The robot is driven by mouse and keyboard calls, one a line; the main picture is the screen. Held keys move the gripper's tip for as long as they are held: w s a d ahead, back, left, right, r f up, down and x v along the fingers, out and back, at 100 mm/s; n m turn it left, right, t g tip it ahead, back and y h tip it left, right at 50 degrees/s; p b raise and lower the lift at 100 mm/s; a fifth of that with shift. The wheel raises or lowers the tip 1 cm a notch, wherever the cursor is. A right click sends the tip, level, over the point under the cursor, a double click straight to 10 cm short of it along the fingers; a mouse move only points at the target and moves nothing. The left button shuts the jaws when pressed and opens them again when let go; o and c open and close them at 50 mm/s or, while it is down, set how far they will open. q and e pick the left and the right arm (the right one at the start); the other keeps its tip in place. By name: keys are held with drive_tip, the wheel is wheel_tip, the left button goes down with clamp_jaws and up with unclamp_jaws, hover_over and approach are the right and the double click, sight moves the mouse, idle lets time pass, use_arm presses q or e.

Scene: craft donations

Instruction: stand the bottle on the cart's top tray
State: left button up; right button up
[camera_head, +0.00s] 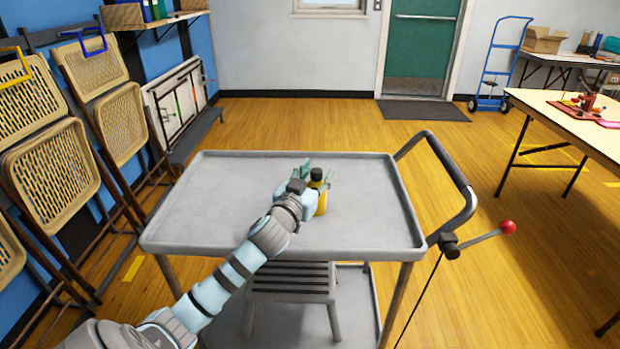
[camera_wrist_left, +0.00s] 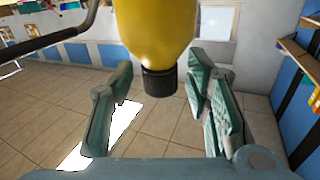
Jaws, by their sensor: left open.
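The yellow bottle (camera_head: 321,204) with a black cap stands upright on the cart's grey top tray (camera_head: 215,190), right of the tray's middle. My left gripper (camera_head: 315,177) is at the bottle's upper part, and my left arm hides some of the bottle's left side. In the left wrist view, which is upside down, the bottle (camera_wrist_left: 160,28) and its cap show between the spread fingers of my left gripper (camera_wrist_left: 160,75). Gaps show between the cap and both fingers. My right gripper is not in view.
The tray has a raised rim and is otherwise bare. A black push handle (camera_head: 452,165) rises at the cart's right, near a lever with a red knob (camera_head: 508,227). A grey slatted stool (camera_head: 290,283) sits under the tray. Folded chairs (camera_head: 52,170) lean at the left.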

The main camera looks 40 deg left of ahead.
use_arm(q)
drive_tip(key=p+v, duration=0.1)
drive_tip(key=v, duration=1.1)
drive_tip(key=shift+r, duration=0.2)
